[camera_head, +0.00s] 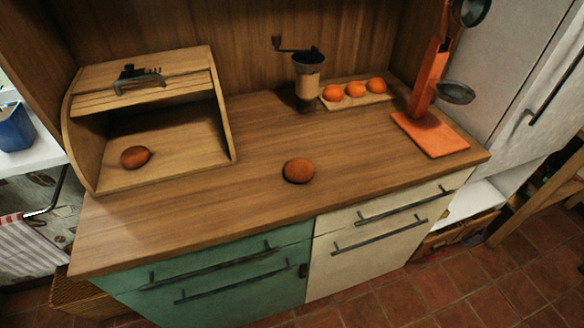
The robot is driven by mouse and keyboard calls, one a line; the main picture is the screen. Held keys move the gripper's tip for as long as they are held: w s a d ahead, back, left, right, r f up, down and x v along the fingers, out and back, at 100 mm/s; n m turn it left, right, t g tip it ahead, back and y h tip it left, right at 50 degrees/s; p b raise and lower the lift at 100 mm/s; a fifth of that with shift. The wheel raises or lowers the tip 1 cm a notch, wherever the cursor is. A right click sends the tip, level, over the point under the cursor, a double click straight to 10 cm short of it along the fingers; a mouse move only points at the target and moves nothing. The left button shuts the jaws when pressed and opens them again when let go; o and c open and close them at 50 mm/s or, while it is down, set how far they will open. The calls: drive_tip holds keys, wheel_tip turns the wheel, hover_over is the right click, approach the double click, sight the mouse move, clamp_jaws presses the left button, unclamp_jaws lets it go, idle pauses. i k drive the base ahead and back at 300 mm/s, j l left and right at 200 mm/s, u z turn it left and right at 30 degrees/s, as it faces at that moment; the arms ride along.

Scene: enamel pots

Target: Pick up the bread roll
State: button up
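A round brown bread roll (298,170) lies on the open wooden counter (240,205), a little right of its middle and near the front edge. A second, similar brown roll (135,157) lies inside the open wooden bread box (150,118) at the left end of the counter. Nothing touches or covers the roll on the counter. My gripper is not in view.
A coffee grinder (307,78) stands at the back. Right of it several orange round fruits (356,90) sit on a small board. An orange stand (428,80) with hanging ladles is at the right. The counter around the front roll is clear.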

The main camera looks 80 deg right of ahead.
sight(298, 170)
drive_tip(key=k+l+u, duration=0.15)
drive_tip(key=k+l, duration=0.15)
drive_tip(key=k+l+u, duration=0.15)
drive_tip(key=k, duration=0.3)
drive_tip(key=k+l+u, duration=0.2)
drive_tip(key=k+l, duration=0.1)
drive_tip(key=k, duration=0.1)
